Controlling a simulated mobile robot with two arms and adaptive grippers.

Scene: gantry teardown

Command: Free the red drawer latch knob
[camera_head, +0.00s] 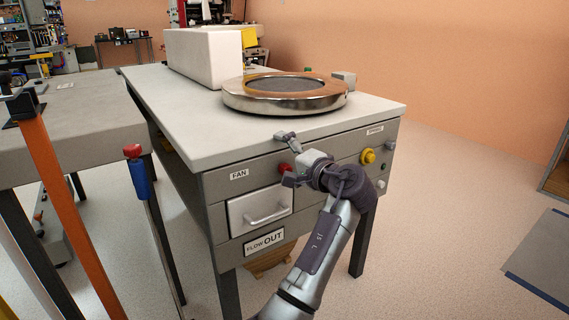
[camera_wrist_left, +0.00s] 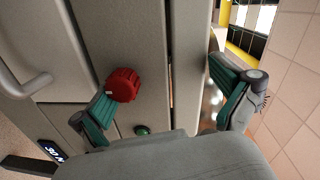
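The red latch knob (camera_head: 284,168) sits on the front panel of the grey bench, right of the FAN label and above the white drawer (camera_head: 260,210). My left gripper (camera_head: 284,159) is in front of it, fingers spread, one above the knob and one below. In the left wrist view the knob (camera_wrist_left: 123,84) lies in the gap of my open left gripper (camera_wrist_left: 162,78), close to the left finger; contact cannot be told. The right finger is well apart from it, by the bench's top edge. My right gripper is not in view.
A yellow knob (camera_head: 368,156) is farther right on the panel. A green button (camera_wrist_left: 142,130) is close to the red knob. A round metal plate (camera_head: 285,93) and a white box (camera_head: 203,58) stand on the bench top. A red-topped blue handle (camera_head: 136,172) is at left.

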